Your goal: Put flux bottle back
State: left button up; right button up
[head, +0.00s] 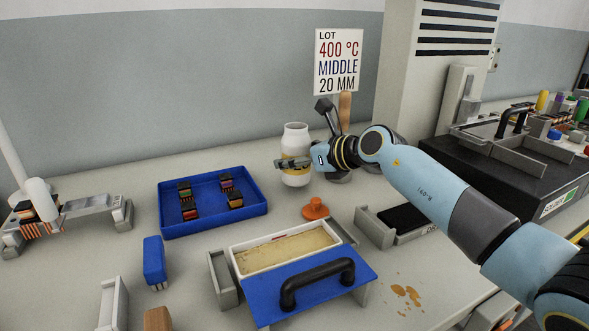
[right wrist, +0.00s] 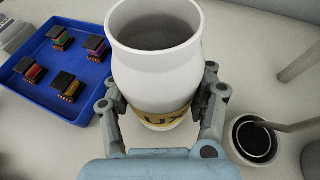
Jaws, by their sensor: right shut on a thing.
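The flux bottle (head: 296,144) is a white open-topped jar with a yellow-brown label, upright at the back of the bench, right of the blue tray. My right gripper (head: 296,163) is shut around its middle. In the right wrist view the flux bottle (right wrist: 157,68) stands between the two fingers of my right gripper (right wrist: 163,105), which press on both sides at label height. Whether its base touches the bench is hard to tell. An orange cap-like piece (head: 315,208) lies on the bench in front of it. My left gripper does not show.
A white-rimmed basin (head: 237,264) with tan contents and a blue handled plate (head: 330,295) stand in front. A sign (head: 338,62) reads LOT 400 °C MIDDLE 20 MM. Brown spots (head: 405,293) mark the bench at lower right.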

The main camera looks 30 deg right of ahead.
jog(key=shift+f, duration=0.9)
jog(key=shift+f, duration=0.2)
jog(key=o, duration=1.4)
jog(key=shift+o, duration=0.2)
jog(key=shift+s+d+r, duration=0.1)
jog(key=shift+r, duration=0.15)
jog(key=p+v, duration=0.2)
jog(key=v, duration=0.9)
jog(key=shift+s, duration=0.4)
jog(key=shift+d, duration=0.15)
